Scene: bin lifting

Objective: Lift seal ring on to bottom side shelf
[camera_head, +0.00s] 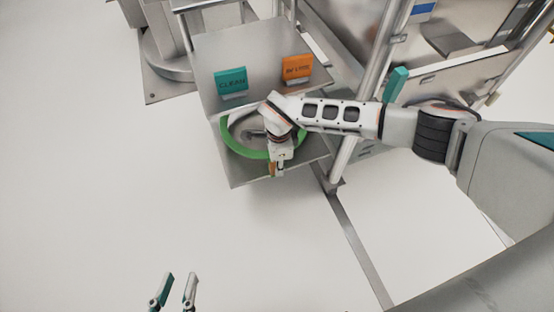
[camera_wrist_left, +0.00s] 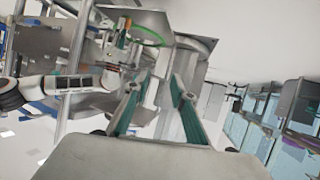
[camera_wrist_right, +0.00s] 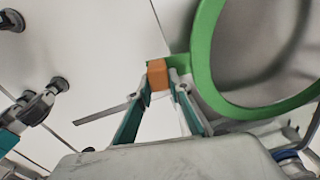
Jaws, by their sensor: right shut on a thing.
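The green seal ring (camera_head: 238,150) is at the lower shelf (camera_head: 240,176), below the upper panel with the signs. Whether it rests on the shelf or hovers just above it, I cannot tell. In the right wrist view, the ring (camera_wrist_right: 203,62) has a tab with an orange block (camera_wrist_right: 157,74). My right gripper (camera_wrist_right: 160,82) is shut on that orange block; in the head view it (camera_head: 276,169) is at the ring's near right side, and its arm hides part of the ring. My left gripper (camera_head: 177,280) is open and empty, low in the picture and away from the shelf.
A teal CLEAN sign (camera_head: 231,82) and an orange sign (camera_head: 297,69) stand on the upper shelf (camera_head: 245,50). A metal post (camera_head: 362,105) and frame rise right of the shelves. Floor (camera_head: 110,190) on the left is clear. The left wrist view shows shelving (camera_wrist_left: 262,125) on the right.

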